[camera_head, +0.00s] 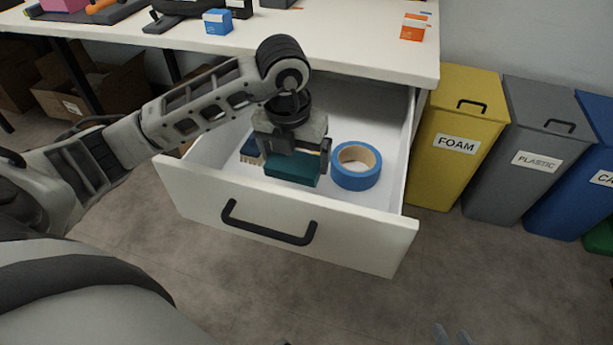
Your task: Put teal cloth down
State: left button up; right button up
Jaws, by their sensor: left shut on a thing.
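The teal cloth (292,169) is a folded block inside the open white drawer (285,208). My left gripper (295,160) comes down from above and is shut on the cloth. The cloth is low in the drawer, behind its front panel; I cannot tell whether it touches the drawer floor. The gripper hides part of its back side.
A roll of blue tape (356,177) lies in the drawer just right of the cloth. A dark blue brush-like item (250,147) lies to the left. The white table (340,42) overhangs the drawer's back. Yellow (455,130) and grey (530,150) bins stand at right.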

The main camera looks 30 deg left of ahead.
aim_at(295, 172)
pick_arm(q)
notch_tip(295, 172, down, 4)
jog(key=shift+f+b, duration=0.2)
jog(key=shift+b, duration=0.15)
notch_tip(295, 172, down, 4)
jog(key=shift+r+b, duration=0.15)
jog(key=shift+b, duration=0.3)
jog(key=shift+f, duration=0.2)
pick_arm(e)
jog(key=shift+w+a+f, duration=0.2)
jog(key=shift+w+a, duration=0.1)
